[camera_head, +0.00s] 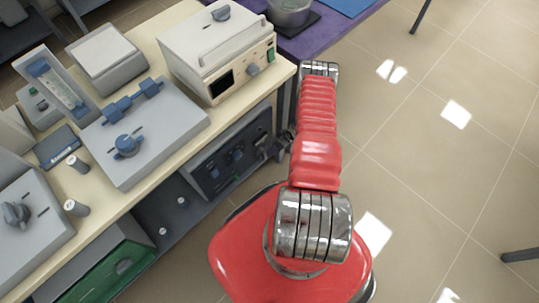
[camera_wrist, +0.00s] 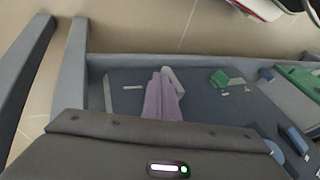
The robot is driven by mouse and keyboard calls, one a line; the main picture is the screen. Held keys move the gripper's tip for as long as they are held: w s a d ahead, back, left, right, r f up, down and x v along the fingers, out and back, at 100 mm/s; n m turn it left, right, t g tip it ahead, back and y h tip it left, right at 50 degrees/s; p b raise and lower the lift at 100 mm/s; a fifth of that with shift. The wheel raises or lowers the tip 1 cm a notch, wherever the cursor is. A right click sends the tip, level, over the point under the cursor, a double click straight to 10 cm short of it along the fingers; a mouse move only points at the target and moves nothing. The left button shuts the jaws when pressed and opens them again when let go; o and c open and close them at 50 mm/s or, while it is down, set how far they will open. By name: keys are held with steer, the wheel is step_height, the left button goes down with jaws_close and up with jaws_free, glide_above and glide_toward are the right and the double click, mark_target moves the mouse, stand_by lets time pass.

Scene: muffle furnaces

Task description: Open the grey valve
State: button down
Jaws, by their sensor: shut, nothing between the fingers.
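Grey rotary handles show in the head view: one (camera_head: 17,213) on the grey box at the left edge and one (camera_head: 222,12) on top of the cream furnace. I cannot tell which is the grey valve. My gripper (camera_head: 274,147) is small and dark beside the bench's right end, low by the shelf under the bench top and apart from both handles. In the wrist view my gripper's pale purple and grey fingers (camera_wrist: 165,78) are together, with nothing between them, in front of a dark grey surface.
A blue valve handle (camera_head: 128,146) sits on a flat grey box. A dark panel (camera_head: 232,152) with knobs stands on the lower shelf, near a green box (camera_head: 118,271). The tiled floor (camera_head: 430,170) on the right is largely clear.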

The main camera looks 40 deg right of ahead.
steer(key=s+d+r, duration=0.2)
steer(key=d+r, duration=0.3)
steer(key=d, duration=0.7)
steer(key=shift+r, duration=0.2)
steer(key=c, duration=2.5)
jaws_free()
steer(key=shift+a, duration=0.1)
steer(key=shift+c, duration=0.2)
